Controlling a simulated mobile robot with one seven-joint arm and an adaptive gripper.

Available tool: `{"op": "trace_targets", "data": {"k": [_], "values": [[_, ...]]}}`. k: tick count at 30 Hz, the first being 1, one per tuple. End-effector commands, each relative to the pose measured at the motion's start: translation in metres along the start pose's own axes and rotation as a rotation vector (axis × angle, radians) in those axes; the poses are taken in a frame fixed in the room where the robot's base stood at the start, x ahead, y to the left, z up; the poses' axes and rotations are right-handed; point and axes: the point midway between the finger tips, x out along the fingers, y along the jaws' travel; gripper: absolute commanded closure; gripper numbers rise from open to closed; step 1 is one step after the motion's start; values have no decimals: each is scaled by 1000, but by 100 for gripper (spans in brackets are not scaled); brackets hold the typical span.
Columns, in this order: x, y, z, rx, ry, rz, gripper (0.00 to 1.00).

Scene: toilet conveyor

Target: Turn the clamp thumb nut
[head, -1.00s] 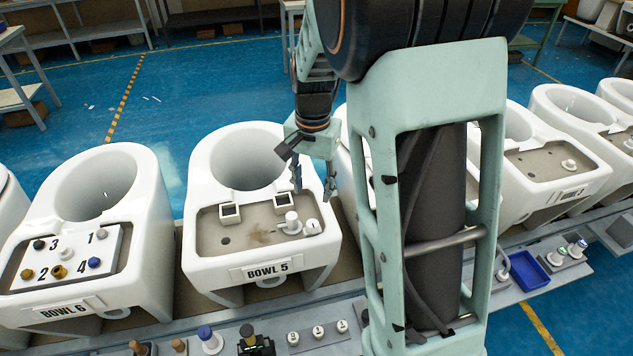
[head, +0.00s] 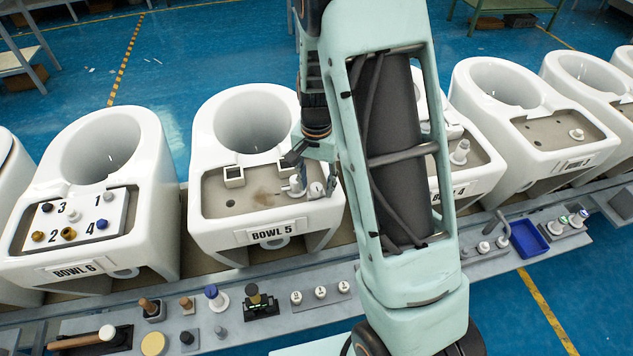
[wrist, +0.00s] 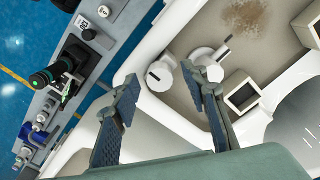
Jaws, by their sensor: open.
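A round white knob (head: 316,190) with a dark mark sits at the front right of the BOWL 5 deck (head: 228,206); it looks like the thumb nut, though I cannot be sure. In the wrist view the knob (wrist: 160,75) shows between and beyond my open fingertips. A white fitting (wrist: 210,62) with a dark slot stands beside it, partly behind the right finger. My gripper (head: 314,178) is open and empty, pointing down over that corner. In the wrist view my gripper (wrist: 160,79) has one finger on each side of the knob; I cannot tell whether they touch it.
Two small square sockets (head: 234,176) stand on the same deck. BOWL 6 (head: 90,255) carries a numbered plate with several knobs. A grey bench (head: 230,335) in front holds a mallet, a black-and-green fixture (head: 260,302) and several numbered caps. A blue tray (head: 528,240) lies right.

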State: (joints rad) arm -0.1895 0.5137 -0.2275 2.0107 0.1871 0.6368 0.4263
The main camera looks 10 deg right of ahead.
Motion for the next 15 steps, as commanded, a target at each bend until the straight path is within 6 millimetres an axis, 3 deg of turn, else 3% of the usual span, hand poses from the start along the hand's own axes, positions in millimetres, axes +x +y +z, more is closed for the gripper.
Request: {"op": "trace_targets", "data": {"k": [6, 15], "values": [[0, 0, 0, 0, 0, 0, 60], [0, 0, 0, 1, 0, 0, 93]]}}
